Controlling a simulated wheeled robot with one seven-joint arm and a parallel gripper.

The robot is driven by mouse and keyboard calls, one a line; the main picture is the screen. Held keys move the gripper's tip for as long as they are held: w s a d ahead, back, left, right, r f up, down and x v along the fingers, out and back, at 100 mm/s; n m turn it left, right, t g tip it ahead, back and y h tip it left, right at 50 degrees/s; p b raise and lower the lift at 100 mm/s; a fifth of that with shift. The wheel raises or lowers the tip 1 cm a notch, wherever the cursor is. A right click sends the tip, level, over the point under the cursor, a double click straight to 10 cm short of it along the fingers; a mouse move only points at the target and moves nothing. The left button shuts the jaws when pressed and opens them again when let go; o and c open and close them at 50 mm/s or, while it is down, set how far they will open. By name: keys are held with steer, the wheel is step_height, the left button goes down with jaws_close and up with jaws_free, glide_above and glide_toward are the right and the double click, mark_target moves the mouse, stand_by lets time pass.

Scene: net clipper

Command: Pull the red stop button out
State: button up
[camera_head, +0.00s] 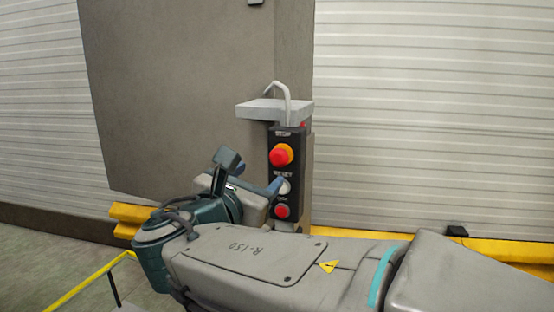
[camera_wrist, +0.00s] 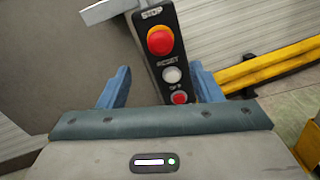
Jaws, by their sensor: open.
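The red stop button (camera_head: 281,155) sits on a yellow collar at the top of a dark control panel (camera_head: 278,139), under a STOP label. It also shows in the wrist view (camera_wrist: 160,41), near the top. My gripper (camera_wrist: 162,80) is open, with blue fingers spread to either side of the panel's lower part. The stop button lies above and beyond the fingertips, and nothing is between the fingers' grip. In the head view my gripper (camera_head: 271,186) is in front of the panel, at the height of the white reset button, below the stop button.
A white reset button (camera_wrist: 172,75) and a smaller red button (camera_wrist: 179,97) sit below the stop button. A light grey ledge (camera_head: 274,109) with a cable juts out above the panel. Yellow rails (camera_wrist: 268,64) run low along the ribbed wall. A grey cabinet (camera_head: 175,90) stands left.

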steer(key=p+x, duration=0.1)
steer(key=x, duration=0.9)
steer(key=shift+p, duration=0.35)
jaws_close()
steer(key=shift+s+a+f+b, duration=0.1)
steer(key=shift+s+a+b, duration=0.05)
steer(key=shift+s+b, duration=0.35)
jaws_free()
steer(key=shift+s+a, duration=0.1)
steer(key=b, duration=0.2)
glide_toward(277, 159)
steer(key=v, duration=0.6)
